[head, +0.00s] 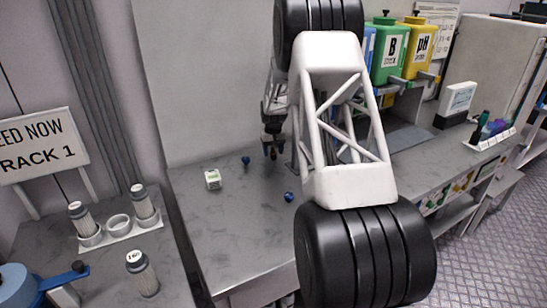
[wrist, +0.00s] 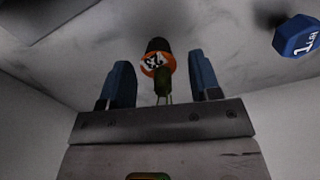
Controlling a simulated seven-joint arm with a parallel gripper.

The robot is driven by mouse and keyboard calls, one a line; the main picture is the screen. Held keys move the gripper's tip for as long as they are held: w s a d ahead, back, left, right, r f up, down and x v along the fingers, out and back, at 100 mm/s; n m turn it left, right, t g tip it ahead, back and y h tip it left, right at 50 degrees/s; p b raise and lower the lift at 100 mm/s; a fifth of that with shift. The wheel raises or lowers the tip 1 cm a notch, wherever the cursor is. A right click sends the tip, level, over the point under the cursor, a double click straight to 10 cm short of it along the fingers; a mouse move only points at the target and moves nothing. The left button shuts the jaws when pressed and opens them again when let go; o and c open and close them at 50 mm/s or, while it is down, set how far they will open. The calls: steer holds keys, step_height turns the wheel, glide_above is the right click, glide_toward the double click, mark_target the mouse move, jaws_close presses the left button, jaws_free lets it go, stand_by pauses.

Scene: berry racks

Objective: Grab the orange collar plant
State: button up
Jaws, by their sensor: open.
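The orange collar plant shows in the wrist view, with a bright orange collar (wrist: 157,64) bearing a dark-and-white mark, a black part beyond it and green stems (wrist: 163,88) toward my gripper. My gripper (wrist: 164,72) is open, with one blue finger on each side of the plant. The stems reach into the space between the fingers; I cannot tell whether either finger touches them. In the head view my gripper (head: 271,152) is low over the grey bench, and I cannot make out the orange collar there.
A blue hexagonal piece (wrist: 297,37) lies at the wrist view's upper right. A rack with canisters (head: 118,226) stands left. Green (head: 388,55) and yellow (head: 417,50) tanks stand behind right.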

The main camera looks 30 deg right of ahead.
steer(key=shift+f, duration=0.55)
steer(key=c, duration=0.9)
steer(key=shift+r, duration=0.15)
steer(key=shift+r, duration=1.45)
steer(key=shift+s+r, duration=0.2)
steer(key=shift+r, duration=0.05)
steer(key=s+a, duration=0.1)
steer(key=s, duration=0.4)
steer(key=s+a+r, duration=0.1)
steer(key=s+a, duration=0.1)
steer(key=s, duration=0.2)
steer(key=s+a, duration=0.2)
steer(key=s, duration=0.3)
steer(key=shift+s+a+r, duration=0.15)
steer(key=shift+s+a, duration=0.1)
steer(key=shift+s, duration=0.1)
